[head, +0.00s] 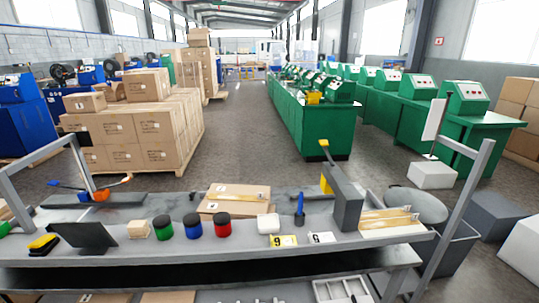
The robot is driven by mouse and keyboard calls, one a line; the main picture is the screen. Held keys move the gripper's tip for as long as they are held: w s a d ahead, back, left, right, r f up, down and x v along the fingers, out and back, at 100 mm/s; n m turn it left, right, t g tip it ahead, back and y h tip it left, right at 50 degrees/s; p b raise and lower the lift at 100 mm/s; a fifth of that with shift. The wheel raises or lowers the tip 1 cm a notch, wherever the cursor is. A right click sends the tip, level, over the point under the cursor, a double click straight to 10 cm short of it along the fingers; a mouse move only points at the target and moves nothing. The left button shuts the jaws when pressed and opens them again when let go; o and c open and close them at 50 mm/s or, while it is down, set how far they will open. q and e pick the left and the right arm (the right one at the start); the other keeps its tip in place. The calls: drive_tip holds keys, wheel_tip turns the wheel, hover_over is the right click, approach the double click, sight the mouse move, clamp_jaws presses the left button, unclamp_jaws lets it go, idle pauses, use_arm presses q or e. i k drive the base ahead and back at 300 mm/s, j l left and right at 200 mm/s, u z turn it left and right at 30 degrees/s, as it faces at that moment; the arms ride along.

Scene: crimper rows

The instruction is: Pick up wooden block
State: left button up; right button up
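A small tan wooden block (138,229) sits on the grey workbench (75,257), left of centre near the front edge. A dark tilted panel (85,236) stands to its left. A jar with green sides and a dark lid (163,228) stands close to its right. Neither of my grippers shows in the head view.
Beside the green jar stand a blue jar (192,226) and a red jar (222,224). A white block (268,224), yellow number card (283,241) and grey upright machine (345,198) are further right. Metal posts rise at both bench ends.

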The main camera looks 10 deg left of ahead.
sight(136, 229)
drive_tip(key=u, duration=1.55)
drive_tip(key=i+j+z, duration=0.1)
